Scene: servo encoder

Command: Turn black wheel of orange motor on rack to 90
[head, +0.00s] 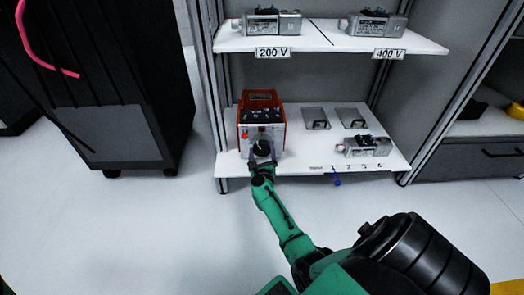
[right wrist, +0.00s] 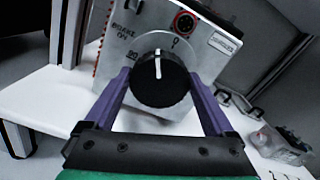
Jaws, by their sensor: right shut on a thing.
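The orange motor (head: 248,103), a box with orange sides and a silver front, stands on the lower rack shelf (head: 232,167) at its left end. Its black wheel (head: 262,148) is on the front. In the right wrist view the wheel (right wrist: 160,84) has a white pointer line aimed up at the 0 mark. The 90 mark (right wrist: 133,55) is at the wheel's upper left. My right gripper (right wrist: 160,78) is shut on the wheel, one purple finger on each side. It also shows in the head view (head: 262,157). My left gripper is not in view.
Silver motors stand on the upper shelf (head: 330,42) above the 200 V and 400 V labels. Another silver motor (head: 364,147) lies on the lower shelf at right, near two grey handled recesses (head: 315,118). A dark cabinet (head: 110,90) stands at left. The floor in front is clear.

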